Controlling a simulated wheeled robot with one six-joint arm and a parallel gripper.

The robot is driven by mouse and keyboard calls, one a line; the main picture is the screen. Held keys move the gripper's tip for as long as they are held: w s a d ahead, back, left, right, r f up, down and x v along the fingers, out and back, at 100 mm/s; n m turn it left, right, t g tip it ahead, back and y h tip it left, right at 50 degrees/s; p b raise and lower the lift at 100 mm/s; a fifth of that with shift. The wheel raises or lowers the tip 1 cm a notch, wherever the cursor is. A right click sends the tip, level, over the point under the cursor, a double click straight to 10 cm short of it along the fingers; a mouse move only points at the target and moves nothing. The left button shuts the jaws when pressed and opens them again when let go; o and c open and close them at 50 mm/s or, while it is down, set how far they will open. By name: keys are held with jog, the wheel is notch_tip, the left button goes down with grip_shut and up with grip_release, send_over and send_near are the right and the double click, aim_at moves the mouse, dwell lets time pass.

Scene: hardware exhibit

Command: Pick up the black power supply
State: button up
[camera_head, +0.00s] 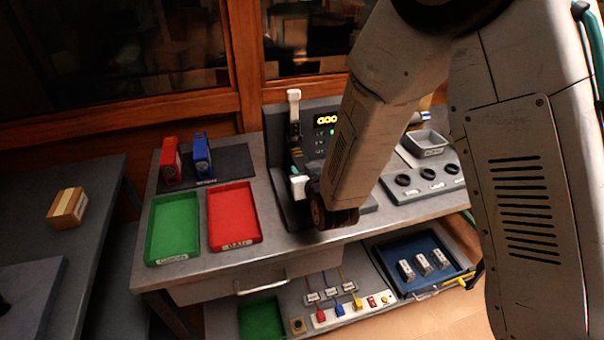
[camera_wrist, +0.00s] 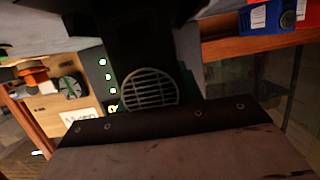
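I cannot surely pick out the black power supply. In the head view, a dark upright unit (camera_head: 321,140) with amber digits and a green light stands at the back of the grey bench, partly behind my arm. In the wrist view, a black body with a round slotted grille (camera_wrist: 149,90) fills the middle, with a row of green lights to its left. I cannot tell whether the two views show the same thing. My gripper's fingers are not clear: my arm hides that area in the head view, and the wrist view is very dark there.
A green tray (camera_head: 172,228) and a red tray (camera_head: 234,216) lie on the bench's left. Red (camera_head: 171,160) and blue (camera_head: 202,156) devices stand on a black mat behind them. A grey bin (camera_head: 426,143) sits right. A lower shelf holds a blue tray (camera_head: 421,283).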

grip_shut()
jog(key=shift+r, duration=0.2)
